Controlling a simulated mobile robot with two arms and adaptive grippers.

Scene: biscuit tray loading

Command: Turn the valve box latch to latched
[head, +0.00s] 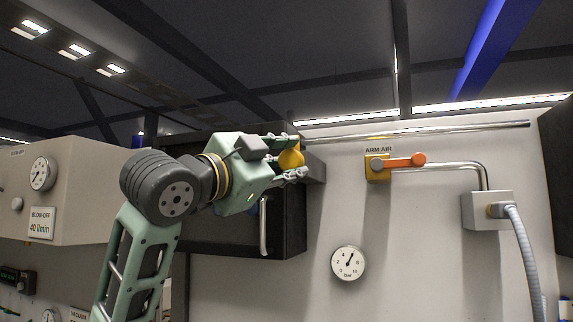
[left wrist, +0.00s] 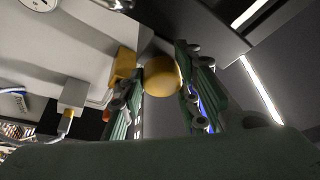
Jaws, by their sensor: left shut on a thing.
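The valve box looks to be the dark box (head: 284,226) on the wall, with a pale vertical handle (head: 263,226) on its front. A rounded yellow knob (head: 291,158), which appears to be the latch, sits at the box's upper right, by a grey block (head: 316,167). My left gripper (head: 292,160) is shut on this knob, with one finger above and one below. In the left wrist view the knob (left wrist: 162,77) lies between the two fingers of the left gripper (left wrist: 162,85). The latch's marking and exact angle are hidden. My right gripper is not in view.
Right of the box, an orange lever (head: 405,161) on a yellow mount sits under the "ARM AIR" label. A pressure gauge (head: 348,263) is below. A grey fitting (head: 488,210) carries a hose. A beige panel (head: 75,195) stands left. Wall between box and lever is bare.

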